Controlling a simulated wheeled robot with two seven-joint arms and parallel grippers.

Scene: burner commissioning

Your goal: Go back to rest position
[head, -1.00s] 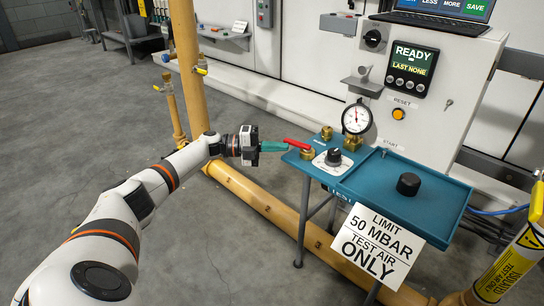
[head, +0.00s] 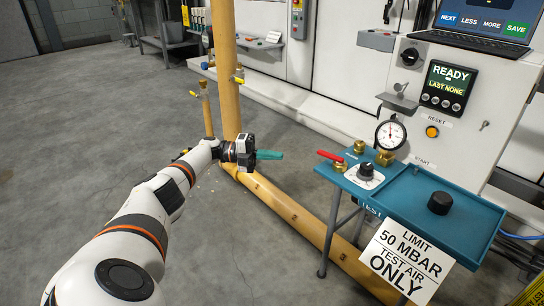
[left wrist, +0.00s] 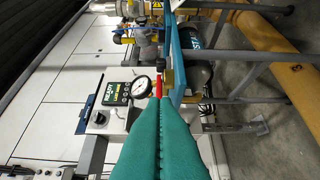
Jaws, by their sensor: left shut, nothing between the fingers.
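My left gripper (head: 268,155) has teal fingers and is in the middle of the head view, to the left of the blue test table (head: 408,200) and apart from it. Its fingers (left wrist: 160,140) are pressed together with nothing between them in the left wrist view. A red lever handle (head: 330,156) on a brass valve (head: 340,166) stands at the table's left edge, a short way right of the fingertips. The red handle (left wrist: 158,84) also shows beyond the fingertips in the left wrist view. My right gripper is not in view.
A yellow pipe (head: 290,212) runs along the floor below my left arm, and an upright yellow pipe (head: 226,80) stands behind it. A pressure gauge (head: 391,134) and black knob (head: 440,203) are on the table. A panel (head: 448,85) reads READY. Grey floor at left is open.

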